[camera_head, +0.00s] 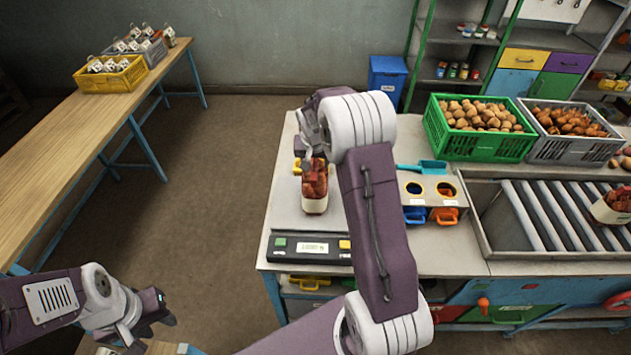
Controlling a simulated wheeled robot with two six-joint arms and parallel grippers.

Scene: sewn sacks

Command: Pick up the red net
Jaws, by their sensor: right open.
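The red net (315,187), a small sack with reddish-brown contents and a pale band at its lower part, stands upright on the scale's plate (285,205). My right gripper (307,160) is open at the top of the net, pointing down. My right wrist and arm hide part of the jaws, so I cannot tell if the fingers touch the net. My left gripper (160,318) is low at the left, away from the net, over the floor area; its jaws are too unclear to tell.
The scale's display panel (312,248) is at the table's front. A green crate (480,147) and a grey crate (560,150) of produce stand behind a roller conveyor (540,215). A holder with blue and orange cups (430,192) is right of my arm. Another sack (612,207) is far right.

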